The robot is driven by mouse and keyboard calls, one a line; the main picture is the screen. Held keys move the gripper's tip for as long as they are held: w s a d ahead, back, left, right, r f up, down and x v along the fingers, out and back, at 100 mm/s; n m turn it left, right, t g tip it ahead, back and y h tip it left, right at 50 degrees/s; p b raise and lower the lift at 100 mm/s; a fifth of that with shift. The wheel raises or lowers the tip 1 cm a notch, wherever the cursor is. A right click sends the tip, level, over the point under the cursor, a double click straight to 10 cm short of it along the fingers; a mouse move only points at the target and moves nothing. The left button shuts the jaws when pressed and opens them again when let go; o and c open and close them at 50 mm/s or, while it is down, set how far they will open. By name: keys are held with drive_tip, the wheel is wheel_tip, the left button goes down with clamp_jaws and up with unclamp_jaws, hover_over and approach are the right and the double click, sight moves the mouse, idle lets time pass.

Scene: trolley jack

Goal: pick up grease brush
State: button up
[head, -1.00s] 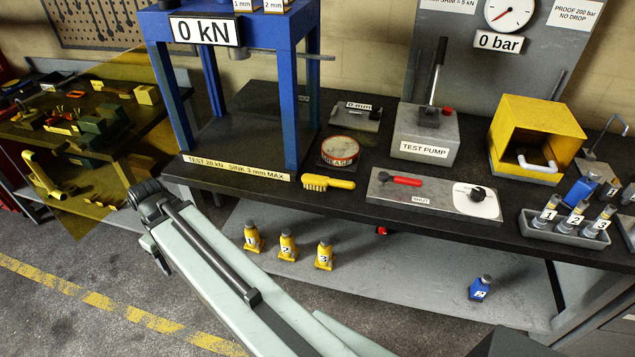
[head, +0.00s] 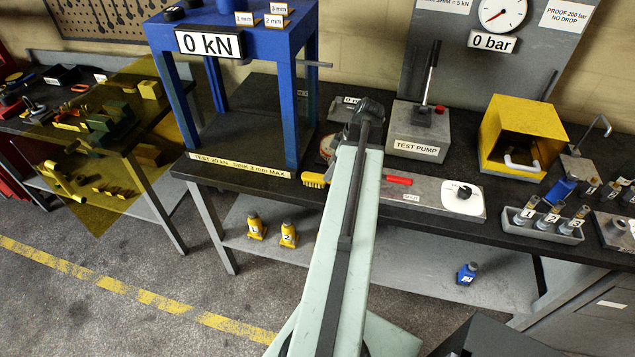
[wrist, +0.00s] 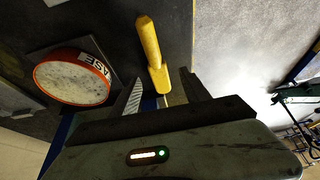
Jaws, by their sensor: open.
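The grease brush (head: 316,180) has a yellow handle and lies at the front edge of the dark bench. In the head view my arm hides part of it. In the wrist view the yellow brush (wrist: 151,50) runs away from me, its near end between the fingers of my gripper (wrist: 162,78). The gripper is open, with a finger on each side of the brush. I cannot tell whether either finger touches it. In the head view the fingers are hidden behind my arm.
A round red grease tin (wrist: 72,78) stands left of the brush in the wrist view. The blue press frame (head: 290,110) is left of my arm. A grey plate with a red handle (head: 398,180) and the test pump (head: 418,130) are to its right.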

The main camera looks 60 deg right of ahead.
drive_tip(key=b+x, duration=0.3)
drive_tip(key=x, duration=0.1)
drive_tip(key=b+x, duration=0.3)
drive_tip(key=shift+w+d+f, duration=0.1)
drive_tip(key=shift+d+f, duration=0.05)
drive_tip(key=shift+f, duration=0.25)
drive_tip(key=shift+r, duration=0.2)
clamp_jaws()
